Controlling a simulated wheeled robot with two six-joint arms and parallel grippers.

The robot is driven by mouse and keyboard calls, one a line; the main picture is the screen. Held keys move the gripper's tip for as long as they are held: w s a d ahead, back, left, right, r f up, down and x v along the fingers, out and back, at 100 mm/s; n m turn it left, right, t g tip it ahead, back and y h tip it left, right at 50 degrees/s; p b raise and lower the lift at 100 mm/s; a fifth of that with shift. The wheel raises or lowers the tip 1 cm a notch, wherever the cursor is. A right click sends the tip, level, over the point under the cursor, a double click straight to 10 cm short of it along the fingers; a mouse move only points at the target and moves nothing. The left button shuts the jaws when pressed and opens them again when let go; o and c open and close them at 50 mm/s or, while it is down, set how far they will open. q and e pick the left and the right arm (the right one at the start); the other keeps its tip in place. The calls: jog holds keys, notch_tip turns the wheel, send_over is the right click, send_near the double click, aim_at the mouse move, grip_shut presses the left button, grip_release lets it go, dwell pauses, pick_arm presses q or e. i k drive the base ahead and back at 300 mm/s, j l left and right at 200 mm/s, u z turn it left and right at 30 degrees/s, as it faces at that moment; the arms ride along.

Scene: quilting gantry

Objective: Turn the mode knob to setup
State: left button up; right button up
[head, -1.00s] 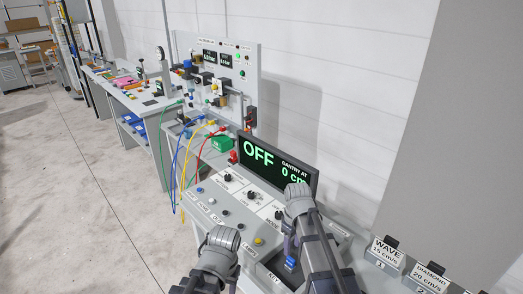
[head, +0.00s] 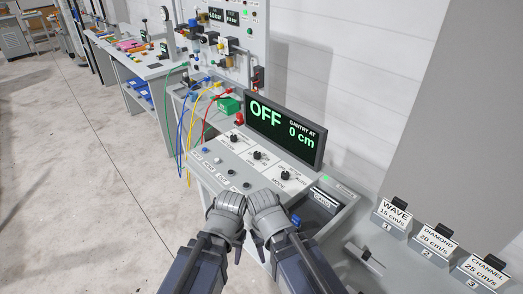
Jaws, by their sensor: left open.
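The mode knob (head: 285,175) is the small black knob nearest me in a row of knobs on the grey control panel. White label plates surround it; its small lettering and exact pointer direction are too small to read surely. My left gripper (head: 239,254) is open, in front of the panel's near edge and apart from the knob. My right gripper (head: 263,249) is close beside it; its fingers are mostly hidden behind its wrist. Both are lower in the picture than the knob. The display (head: 285,130) behind reads OFF and GANTRY AT 0 cm.
Two other black knobs (head: 257,155) and a row of push buttons (head: 231,172) share the panel. A recessed dark tray (head: 322,200) lies right of it. Labelled blocks WAVE (head: 391,219), DIAMOND and CHANNEL stand farther right. Coloured cables (head: 183,140) hang at the far left end.

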aim_at(285, 175)
jog(key=i+z, duration=0.35)
jog(key=i+j+z, duration=0.1)
jog(key=z, duration=0.25)
jog(key=i+j+z, duration=0.15)
jog(key=z, duration=0.2)
